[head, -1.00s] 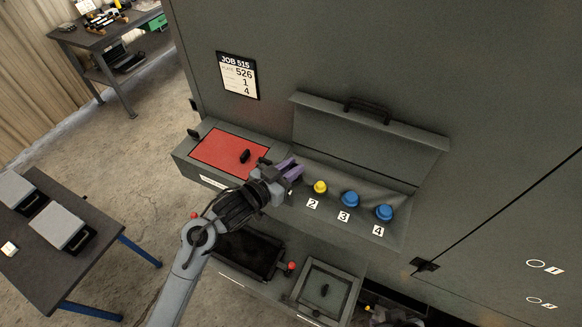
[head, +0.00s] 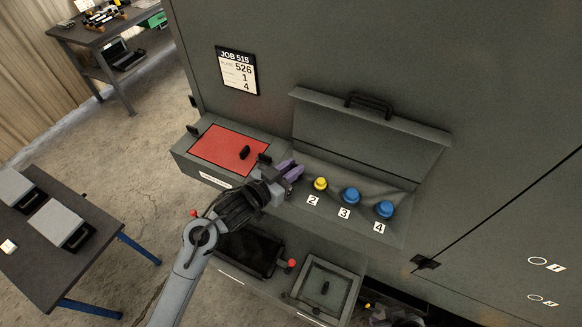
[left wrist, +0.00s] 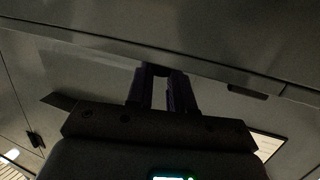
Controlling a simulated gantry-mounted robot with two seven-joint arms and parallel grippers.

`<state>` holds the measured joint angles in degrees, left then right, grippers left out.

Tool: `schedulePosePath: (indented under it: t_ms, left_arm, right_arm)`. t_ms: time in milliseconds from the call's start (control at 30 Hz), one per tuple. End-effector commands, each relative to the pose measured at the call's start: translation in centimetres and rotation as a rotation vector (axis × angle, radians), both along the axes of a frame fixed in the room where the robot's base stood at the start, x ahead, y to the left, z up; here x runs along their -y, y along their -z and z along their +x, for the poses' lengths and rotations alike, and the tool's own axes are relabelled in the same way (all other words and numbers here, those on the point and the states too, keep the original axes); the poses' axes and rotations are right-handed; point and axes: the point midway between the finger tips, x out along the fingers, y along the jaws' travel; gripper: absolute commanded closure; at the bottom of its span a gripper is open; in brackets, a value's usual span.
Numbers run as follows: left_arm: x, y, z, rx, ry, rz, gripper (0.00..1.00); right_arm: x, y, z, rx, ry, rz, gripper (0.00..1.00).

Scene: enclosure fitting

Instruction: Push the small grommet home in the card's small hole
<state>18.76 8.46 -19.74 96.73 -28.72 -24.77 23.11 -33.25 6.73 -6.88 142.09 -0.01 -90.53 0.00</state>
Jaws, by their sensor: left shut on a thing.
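My left gripper (head: 291,173) has purple fingers and is over the left end of the ledge with the coloured caps. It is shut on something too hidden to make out. In the left wrist view its two dark fingers (left wrist: 164,90) show with a narrow gap, and nothing clear shows between them. The job card (head: 237,71) on the grey wall reads JOB 515, with 526, 1 and 4. I cannot make out the small grommet or a small hole. My right gripper is not recognisable in view.
A yellow cap (head: 320,184) and two blue caps, one by label 3 (head: 351,195) and one by label 4 (head: 384,209), stand right of the gripper. A red panel (head: 222,147) lies left. A raised grey lid (head: 364,140) stands behind. Open trays (head: 325,286) are below.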

Motion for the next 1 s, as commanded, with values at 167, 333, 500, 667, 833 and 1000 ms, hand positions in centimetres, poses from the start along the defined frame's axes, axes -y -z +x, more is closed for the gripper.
schedulePosePath:
  t_ms: [167,333,500,667,833,1000]
  left_arm:
    - [0.0,0.5,0.0,0.000,0.000,0.000,1.00]
    - [0.0,1.0,0.0,-0.001,0.000,0.000,1.00]
    - [0.0,1.4,0.0,-0.002,-0.001,0.001,1.00]
    - [0.0,1.6,0.0,-0.002,-0.001,0.001,0.75]
    - [0.0,1.6,0.0,-0.002,-0.001,0.001,0.49]
    - [0.0,1.5,0.0,-0.001,0.000,0.000,0.49]
  right_arm:
    - [-0.1,0.2,0.0,0.000,0.002,0.003,0.62]
    - [-0.1,0.4,0.0,0.001,0.001,0.003,0.62]
    - [0.0,0.6,0.0,0.000,0.002,0.002,0.62]
    - [0.0,0.7,0.0,0.000,-0.002,-0.002,0.62]
    - [0.2,0.7,0.0,0.000,-0.005,-0.007,0.62]
    - [0.2,0.7,0.0,0.000,-0.005,-0.008,0.62]
